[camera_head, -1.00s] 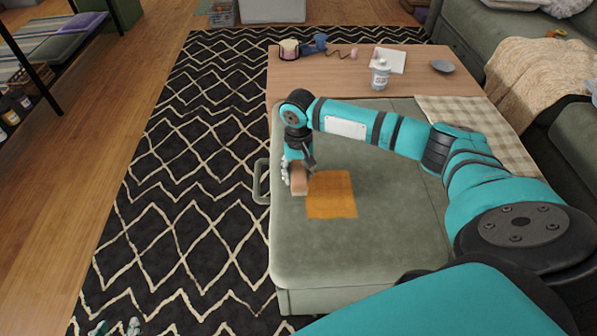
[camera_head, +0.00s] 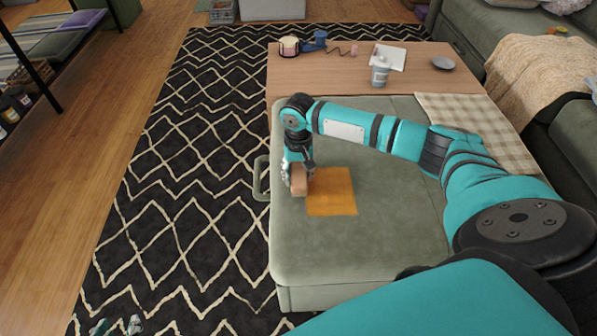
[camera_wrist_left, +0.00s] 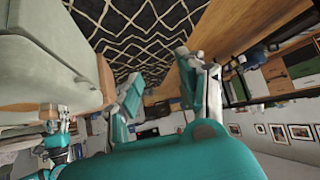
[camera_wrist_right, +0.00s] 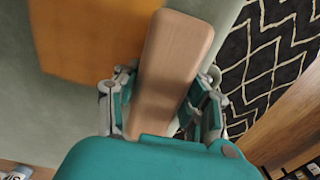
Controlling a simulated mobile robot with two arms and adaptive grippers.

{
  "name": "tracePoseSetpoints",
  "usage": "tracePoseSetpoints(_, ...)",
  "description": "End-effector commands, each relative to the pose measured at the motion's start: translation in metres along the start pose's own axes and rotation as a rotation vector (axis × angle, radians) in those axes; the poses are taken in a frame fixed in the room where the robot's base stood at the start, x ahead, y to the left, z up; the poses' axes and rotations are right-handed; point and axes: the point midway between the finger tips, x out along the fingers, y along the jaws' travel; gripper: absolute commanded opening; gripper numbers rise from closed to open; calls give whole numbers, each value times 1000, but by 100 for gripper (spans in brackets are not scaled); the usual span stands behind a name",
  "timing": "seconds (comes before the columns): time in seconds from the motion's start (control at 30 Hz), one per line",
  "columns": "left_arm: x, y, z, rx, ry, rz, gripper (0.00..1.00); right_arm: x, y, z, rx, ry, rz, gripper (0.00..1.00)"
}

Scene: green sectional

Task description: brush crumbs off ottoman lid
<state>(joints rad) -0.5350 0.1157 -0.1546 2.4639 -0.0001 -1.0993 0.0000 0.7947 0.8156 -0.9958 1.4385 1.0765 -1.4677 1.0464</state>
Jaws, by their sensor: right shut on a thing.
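The ottoman (camera_head: 400,215) has a flat grey-green lid with a handle (camera_head: 261,178) on its left side. A flat orange square (camera_head: 332,192) lies on the lid; I cannot make out separate crumbs. My right gripper (camera_head: 298,171) is low over the left part of the lid, shut on a wooden brush (camera_head: 299,185) beside the orange square's left edge. In the right wrist view the brush's pale wooden back (camera_wrist_right: 172,70) sits between the fingers; its bristles are hidden. My left gripper (camera_wrist_left: 168,85) is empty, fingers apart, over the rug; its tips show at the head view's bottom left (camera_head: 117,326).
A checkered cloth (camera_head: 485,135) covers the lid's back right. Patterned rug (camera_head: 180,190) lies left; a sofa (camera_head: 580,135) stands right.

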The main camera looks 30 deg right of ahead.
Motion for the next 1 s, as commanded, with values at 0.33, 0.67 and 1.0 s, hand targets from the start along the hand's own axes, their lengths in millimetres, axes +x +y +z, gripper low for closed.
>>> tracePoseSetpoints(0.33,-4,-1,8,0,-45,-1,40,1,2,0,0,0,1,15)
tracePoseSetpoints(0.67,-14,-5,40,-4,-207,-11,40,2,9,0,0,-1,1,15)
tracePoseSetpoints(1.0,-31,-9,70,-9,-367,-20,40,2,16,0,1,-1,1,15)
